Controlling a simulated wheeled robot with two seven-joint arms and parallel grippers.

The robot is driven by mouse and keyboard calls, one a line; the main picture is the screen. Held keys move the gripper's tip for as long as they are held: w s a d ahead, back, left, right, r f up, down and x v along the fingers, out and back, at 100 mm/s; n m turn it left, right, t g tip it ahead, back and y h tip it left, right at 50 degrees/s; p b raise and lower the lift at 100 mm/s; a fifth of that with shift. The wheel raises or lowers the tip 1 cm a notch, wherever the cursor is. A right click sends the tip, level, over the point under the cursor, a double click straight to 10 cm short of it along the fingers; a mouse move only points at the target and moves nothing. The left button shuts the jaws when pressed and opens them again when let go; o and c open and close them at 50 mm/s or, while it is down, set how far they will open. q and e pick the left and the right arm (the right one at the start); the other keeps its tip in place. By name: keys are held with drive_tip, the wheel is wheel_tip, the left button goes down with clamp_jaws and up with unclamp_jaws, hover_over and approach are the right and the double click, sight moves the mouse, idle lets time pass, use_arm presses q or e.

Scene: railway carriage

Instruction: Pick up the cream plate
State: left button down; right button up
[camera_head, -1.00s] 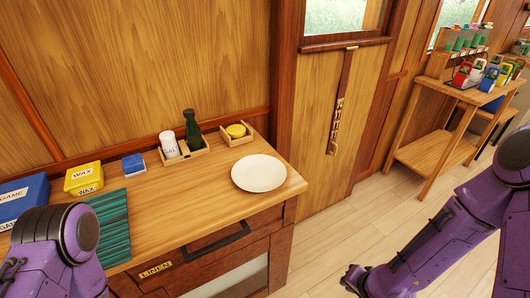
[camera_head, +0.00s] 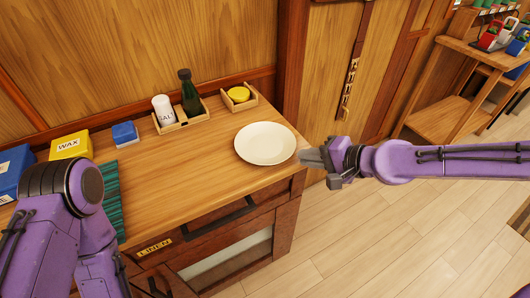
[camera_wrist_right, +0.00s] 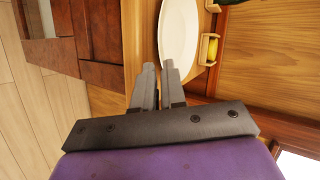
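The cream plate (camera_head: 265,143) lies flat on the wooden counter, near its right end. It also shows in the right wrist view (camera_wrist_right: 179,30), where its near rim is close to my fingertips. My right gripper (camera_head: 308,156) is at the plate's right side, beside the rim. In the right wrist view the two fingers (camera_wrist_right: 158,66) are a small gap apart, with nothing clearly held between them. I cannot tell whether a finger touches the rim. My left arm is at the left, but its gripper is not in view.
The counter (camera_head: 190,175) holds a salt shaker (camera_head: 163,110) and a dark bottle (camera_head: 188,92) in a wooden caddy. A yellow round item (camera_head: 238,94) sits in a small tray behind the plate. The wax box (camera_head: 71,146) and a green cloth (camera_head: 110,200) are at the left.

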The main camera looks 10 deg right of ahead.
sight(289, 156)
drive_tip(key=x, duration=0.5)
drive_tip(key=shift+w+a+r+b, duration=0.1)
drive_tip(key=shift+b, duration=0.25)
drive_tip(key=shift+r, duration=0.1)
clamp_jaws()
